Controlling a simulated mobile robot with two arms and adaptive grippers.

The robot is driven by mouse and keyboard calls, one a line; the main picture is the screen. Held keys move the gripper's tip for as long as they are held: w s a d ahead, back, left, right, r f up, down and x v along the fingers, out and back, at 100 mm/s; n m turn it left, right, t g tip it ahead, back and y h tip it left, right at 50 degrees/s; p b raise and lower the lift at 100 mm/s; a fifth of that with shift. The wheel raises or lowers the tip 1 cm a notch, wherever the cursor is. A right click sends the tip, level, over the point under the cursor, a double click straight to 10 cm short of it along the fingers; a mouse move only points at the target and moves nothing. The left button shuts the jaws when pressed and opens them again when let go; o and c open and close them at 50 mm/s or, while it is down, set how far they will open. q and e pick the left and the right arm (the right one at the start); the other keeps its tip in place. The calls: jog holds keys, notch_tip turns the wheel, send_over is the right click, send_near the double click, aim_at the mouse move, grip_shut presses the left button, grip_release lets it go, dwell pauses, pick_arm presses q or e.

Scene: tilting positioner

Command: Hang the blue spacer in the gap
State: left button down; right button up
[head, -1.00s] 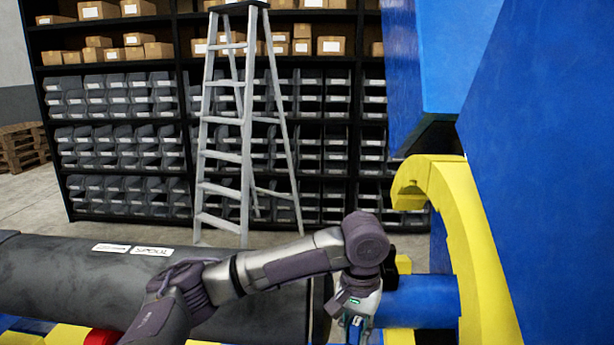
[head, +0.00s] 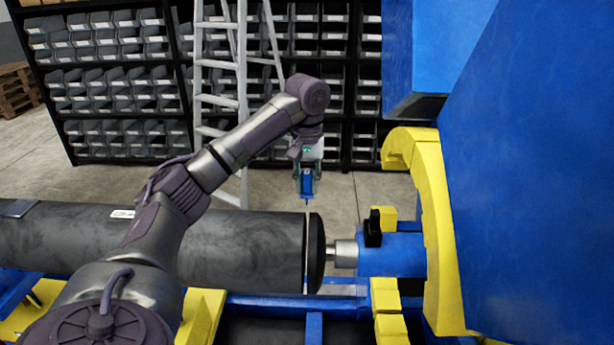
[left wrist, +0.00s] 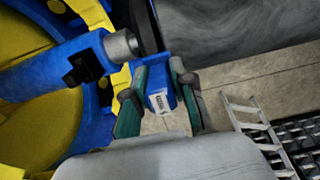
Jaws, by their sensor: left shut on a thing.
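The blue spacer (head: 307,184) is a small blue block with a thin tip pointing down. My left gripper (head: 306,194) is shut on it and holds it in the air. In the head view it shows just above the narrow gap (head: 307,238) between the dark grey cylinder (head: 245,245) and a black end disc (head: 317,252); the spacer appears clear of both. In the left wrist view the spacer (left wrist: 160,94) sits between the two fingers, with a white label on its near face. My right gripper is not in view.
A blue shaft housing (head: 392,256) with a metal rod faces the disc. A yellow curved bracket (head: 434,210) and large blue panels (head: 545,180) fill the right. A grey stepladder (head: 222,105) and bin shelves (head: 105,90) stand behind, beyond open floor.

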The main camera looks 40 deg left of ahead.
aim_at(307, 172)
pick_arm(q)
jog(key=shift+a+f, duration=0.1)
jog(key=shift+f, duration=4.2)
jog(key=c, duration=0.9)
grip_release()
notch_tip(307, 172, up, 12)
